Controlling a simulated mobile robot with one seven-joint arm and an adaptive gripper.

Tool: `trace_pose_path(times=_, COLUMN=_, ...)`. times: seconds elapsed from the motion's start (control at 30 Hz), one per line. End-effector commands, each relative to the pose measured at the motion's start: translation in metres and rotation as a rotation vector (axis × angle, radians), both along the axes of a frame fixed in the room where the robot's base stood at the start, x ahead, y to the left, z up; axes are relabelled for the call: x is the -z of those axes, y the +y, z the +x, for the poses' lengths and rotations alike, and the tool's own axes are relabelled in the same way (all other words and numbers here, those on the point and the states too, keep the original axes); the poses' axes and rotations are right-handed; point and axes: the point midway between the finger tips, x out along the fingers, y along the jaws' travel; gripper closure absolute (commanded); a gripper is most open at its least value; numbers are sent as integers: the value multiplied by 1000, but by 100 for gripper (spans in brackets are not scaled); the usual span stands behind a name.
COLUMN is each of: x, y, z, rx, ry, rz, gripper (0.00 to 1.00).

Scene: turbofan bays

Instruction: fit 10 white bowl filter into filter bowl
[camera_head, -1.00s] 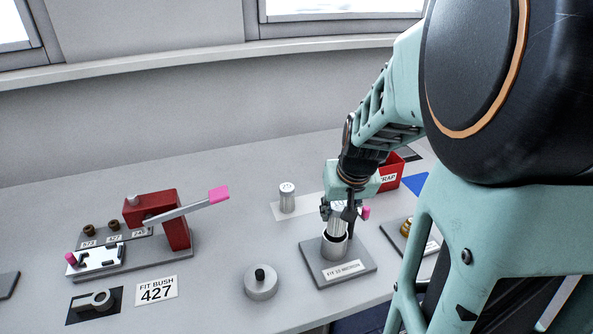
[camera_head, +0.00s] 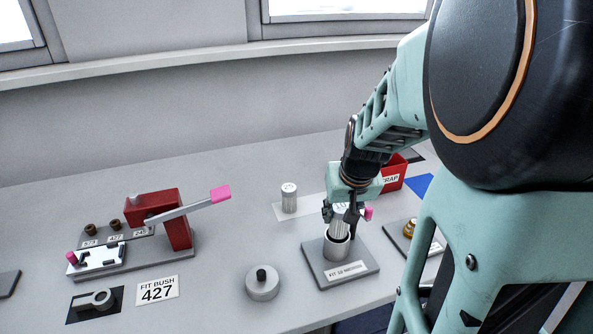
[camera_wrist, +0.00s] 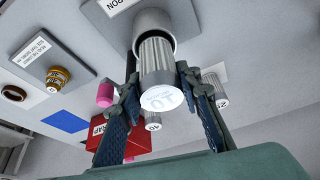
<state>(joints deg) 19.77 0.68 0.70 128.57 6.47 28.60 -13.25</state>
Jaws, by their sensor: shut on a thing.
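My gripper (camera_wrist: 158,82) is shut on the white pleated filter (camera_wrist: 160,62), whose end cap reads 10. In the head view my gripper (camera_head: 342,212) points down above the grey filter bowl (camera_head: 336,250). The bowl stands on a grey plate (camera_head: 314,271) labelled FIT 10 MICRON. In the wrist view the filter's far end is at the mouth of the bowl (camera_wrist: 150,18) and looks partly inside it. How deep it sits cannot be told.
Another white filter (camera_head: 289,198) stands behind the bowl on a pale mat. A grey knobbed lid (camera_head: 262,284) lies left of the plate. A red scrap bin (camera_head: 394,174) is behind my gripper. A red lever press (camera_head: 172,218) stands at left.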

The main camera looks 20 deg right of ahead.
Motion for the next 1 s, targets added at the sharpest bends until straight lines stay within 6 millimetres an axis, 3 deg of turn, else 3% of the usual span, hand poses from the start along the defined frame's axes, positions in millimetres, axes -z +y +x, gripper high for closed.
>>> trace_pose_path(times=1.0, x=19, y=0, z=0, rx=0, ry=-1, rz=0, gripper=97)
